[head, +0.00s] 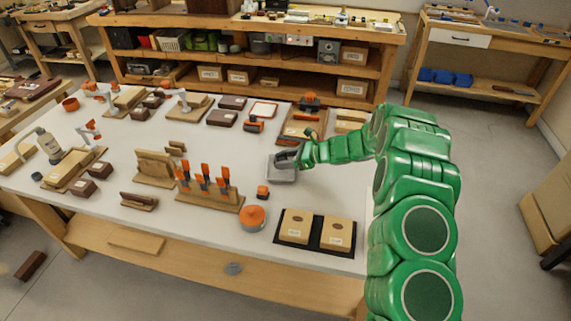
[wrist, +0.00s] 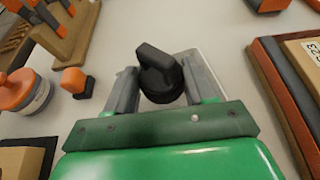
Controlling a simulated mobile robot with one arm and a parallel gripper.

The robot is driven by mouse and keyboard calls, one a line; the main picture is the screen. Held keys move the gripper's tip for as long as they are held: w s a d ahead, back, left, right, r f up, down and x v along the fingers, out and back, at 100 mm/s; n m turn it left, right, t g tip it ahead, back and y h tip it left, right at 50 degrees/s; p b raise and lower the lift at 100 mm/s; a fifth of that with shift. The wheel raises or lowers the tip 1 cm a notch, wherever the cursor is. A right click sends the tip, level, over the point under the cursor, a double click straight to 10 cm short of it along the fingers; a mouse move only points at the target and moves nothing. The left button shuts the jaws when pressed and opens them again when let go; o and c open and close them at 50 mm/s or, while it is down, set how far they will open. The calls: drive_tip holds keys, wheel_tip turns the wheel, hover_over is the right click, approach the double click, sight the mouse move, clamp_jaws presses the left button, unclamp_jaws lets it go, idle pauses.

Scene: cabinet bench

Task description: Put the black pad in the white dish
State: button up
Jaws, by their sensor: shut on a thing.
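My gripper (wrist: 162,84) has its grey fingers on either side of a black pad (wrist: 155,62), a dark rounded piece with a raised ridge. It is shut on the pad. In the head view my gripper (head: 287,158) is over the right part of the white bench, and the pad cannot be made out there. A pale, straight-edged rim (wrist: 212,72) shows just behind the right finger in the wrist view; it may be the white dish, mostly hidden by the gripper. I cannot tell whether the pad touches it.
An orange-topped round container (head: 252,217) and a small orange-topped block (head: 263,192) stand nearer the front. A rack of orange-handled tools (head: 208,190) is to the left. A black mat with two boxes (head: 316,247) lies at the front right.

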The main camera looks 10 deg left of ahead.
drive_tip(key=shift+f, duration=1.05)
drive_tip(key=shift+f, duration=0.15)
drive_tip(key=o, duration=1)
drive_tip(key=shift+d+r, duration=0.25)
drive_tip(key=v, duration=1.1)
drive_tip(key=shift+d, duration=0.25)
drive_tip(key=shift+r, duration=0.1)
